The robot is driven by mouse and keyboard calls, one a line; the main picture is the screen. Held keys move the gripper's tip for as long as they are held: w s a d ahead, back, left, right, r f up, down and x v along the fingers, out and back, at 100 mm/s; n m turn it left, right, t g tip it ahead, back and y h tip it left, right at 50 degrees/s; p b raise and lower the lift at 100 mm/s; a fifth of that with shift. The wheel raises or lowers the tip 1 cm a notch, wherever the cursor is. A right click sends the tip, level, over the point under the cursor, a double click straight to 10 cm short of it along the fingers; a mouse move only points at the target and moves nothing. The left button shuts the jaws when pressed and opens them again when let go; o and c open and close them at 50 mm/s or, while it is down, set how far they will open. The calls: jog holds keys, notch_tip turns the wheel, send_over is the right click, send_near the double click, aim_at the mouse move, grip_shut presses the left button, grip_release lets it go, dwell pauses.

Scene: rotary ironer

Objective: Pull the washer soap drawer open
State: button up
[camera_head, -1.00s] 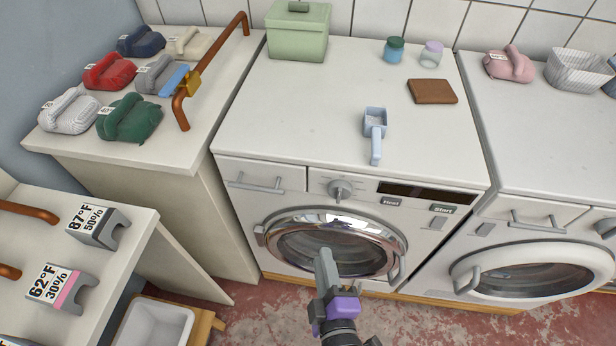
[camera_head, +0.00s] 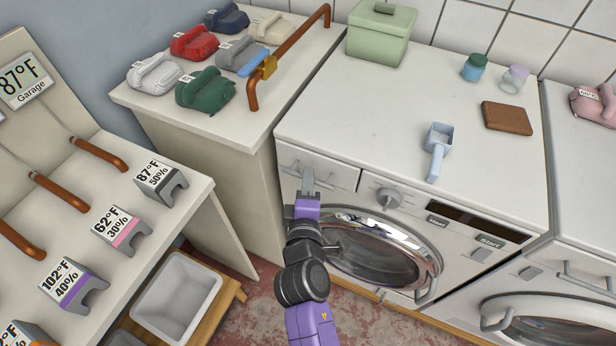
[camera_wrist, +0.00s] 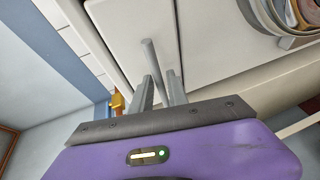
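The washer soap drawer (camera_head: 342,174) is a white panel at the upper left of the middle washer's front and appears shut. Its grey bar handle (camera_wrist: 151,58) shows in the wrist view; in the head view my gripper covers part of it. My gripper (camera_head: 308,178) is at the drawer front, over the handle. In the wrist view, the two fingers of my gripper (camera_wrist: 160,88) are apart, with the near end of the bar lying between them. I cannot tell whether either finger touches the bar.
The washer's round door (camera_head: 380,250) and control knob (camera_head: 388,198) are right of my gripper. A blue scoop (camera_head: 437,150) and brown block (camera_head: 507,118) lie on top. A counter with folded cloth-like bundles stands left. A white bin (camera_head: 178,297) is below left.

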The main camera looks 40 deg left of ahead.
jog(key=shift+w+a, duration=0.25)
jog(key=shift+w, duration=0.1)
jog(key=shift+c, duration=0.4)
grip_shut()
dwell(0.9)
